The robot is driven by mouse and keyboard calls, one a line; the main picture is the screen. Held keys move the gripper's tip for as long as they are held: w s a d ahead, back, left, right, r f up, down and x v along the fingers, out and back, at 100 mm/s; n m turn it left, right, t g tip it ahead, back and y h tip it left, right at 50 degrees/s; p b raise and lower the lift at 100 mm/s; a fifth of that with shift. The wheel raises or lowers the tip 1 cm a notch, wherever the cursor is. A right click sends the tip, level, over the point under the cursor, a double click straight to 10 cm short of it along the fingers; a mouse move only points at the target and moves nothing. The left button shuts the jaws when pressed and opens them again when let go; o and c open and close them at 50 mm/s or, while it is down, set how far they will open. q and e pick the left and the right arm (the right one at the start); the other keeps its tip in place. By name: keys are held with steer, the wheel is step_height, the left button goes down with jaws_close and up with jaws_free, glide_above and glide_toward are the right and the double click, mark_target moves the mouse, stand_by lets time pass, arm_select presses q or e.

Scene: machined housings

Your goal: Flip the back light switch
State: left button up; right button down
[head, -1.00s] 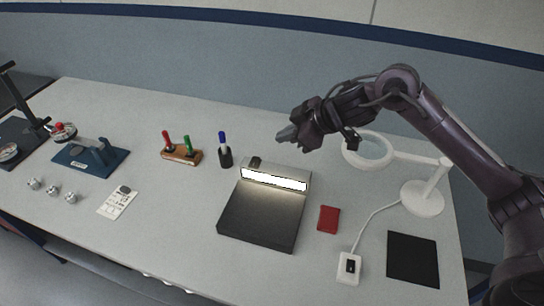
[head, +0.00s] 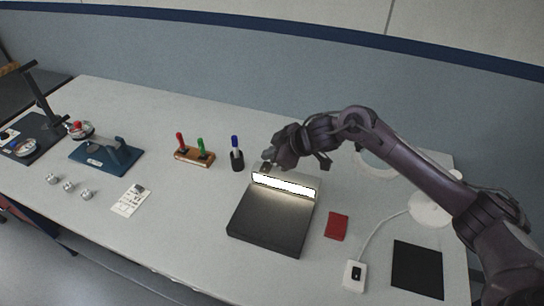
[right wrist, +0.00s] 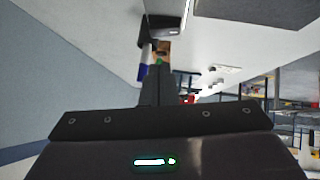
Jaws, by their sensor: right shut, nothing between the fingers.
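A black inspection light box (head: 268,222) with a lit white strip (head: 284,184) stands mid-table. In the earlier head view a small dark switch sits at the left of its back ledge; now my right gripper (head: 271,166) is over that corner and largely hides it. The gripper is shut and empty, its tips close to the ledge; I cannot tell whether they touch the switch. In the right wrist view the shut fingers (right wrist: 156,88) point towards the box's dark end (right wrist: 166,25). My left gripper is not in view.
A pen holder (head: 237,160) and a wooden stand (head: 194,157) are left of my gripper. A red block (head: 336,226), a white corded switch box (head: 354,275) and a black mat (head: 417,270) lie right.

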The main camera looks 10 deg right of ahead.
mark_target(266, 167)
steer(key=shift+w+d+f, duration=0.1)
steer(key=shift+d+f, duration=0.1)
steer(key=shift+f, duration=0.6)
steer(key=shift+w+d+f, duration=0.1)
steer(key=shift+d+f, duration=0.05)
steer(key=shift+f, duration=0.65)
steer(key=shift+p, duration=0.3)
